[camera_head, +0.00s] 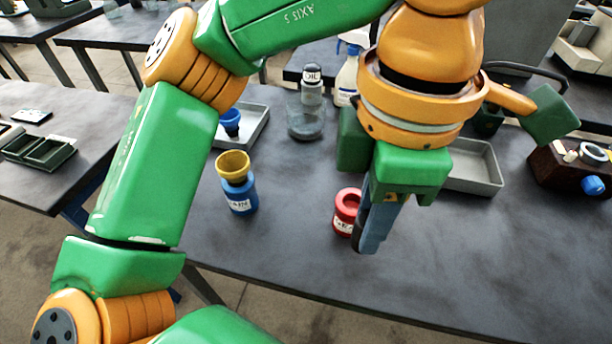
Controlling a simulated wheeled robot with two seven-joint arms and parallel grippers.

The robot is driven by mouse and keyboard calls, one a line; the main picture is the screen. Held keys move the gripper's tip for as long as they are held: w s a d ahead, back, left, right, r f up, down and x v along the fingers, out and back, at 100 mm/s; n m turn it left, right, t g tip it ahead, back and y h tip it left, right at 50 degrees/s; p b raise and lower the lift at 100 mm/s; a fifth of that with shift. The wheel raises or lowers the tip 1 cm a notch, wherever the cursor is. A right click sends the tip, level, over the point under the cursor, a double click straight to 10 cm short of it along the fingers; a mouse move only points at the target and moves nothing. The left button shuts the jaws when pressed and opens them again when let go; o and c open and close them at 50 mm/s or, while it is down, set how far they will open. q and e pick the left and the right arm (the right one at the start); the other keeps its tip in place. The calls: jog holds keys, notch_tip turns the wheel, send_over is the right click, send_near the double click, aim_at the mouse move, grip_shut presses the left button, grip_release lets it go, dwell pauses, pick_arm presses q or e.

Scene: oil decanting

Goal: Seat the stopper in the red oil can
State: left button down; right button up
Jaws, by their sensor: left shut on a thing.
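The red oil can (343,224) stands upright on the dark table near the middle, with a white label on its front. Its right side is hidden behind my left gripper (368,248), which points down in front of it. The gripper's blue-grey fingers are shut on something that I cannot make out. I cannot tell whether they touch the can. I do not see a stopper clearly anywhere. My right gripper is not in view.
A blue can (240,199) with a yellow funnel (233,165) stands to the left. Behind are a grey tray (252,126) with a blue funnel (231,122), a glass OIL bottle (305,118) and another tray (474,168). A brown box (562,172) stands right. The front table is clear.

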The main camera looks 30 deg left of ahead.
pick_arm(q)
jog(key=w+a+f+p, duration=0.1)
jog(key=w+f, duration=0.2)
jog(key=w, duration=0.1)
jog(key=w+a+f+p, duration=0.1)
jog(key=w+a+f, duration=0.1)
jog(key=w+f, duration=0.1)
jog(key=w+a+f+p, duration=0.1)
jog(key=w+a+f, duration=0.1)
jog(key=w, duration=0.3)
jog(key=shift+w+f+p, duration=0.2)
jog(key=shift+f+p, duration=0.15)
jog(key=shift+f, duration=0.1)
jog(key=f, duration=0.1)
jog(key=f+p, duration=0.1)
jog(key=f, duration=0.1)
jog(key=shift+w+f, duration=0.3)
jog(key=shift+f, duration=0.2)
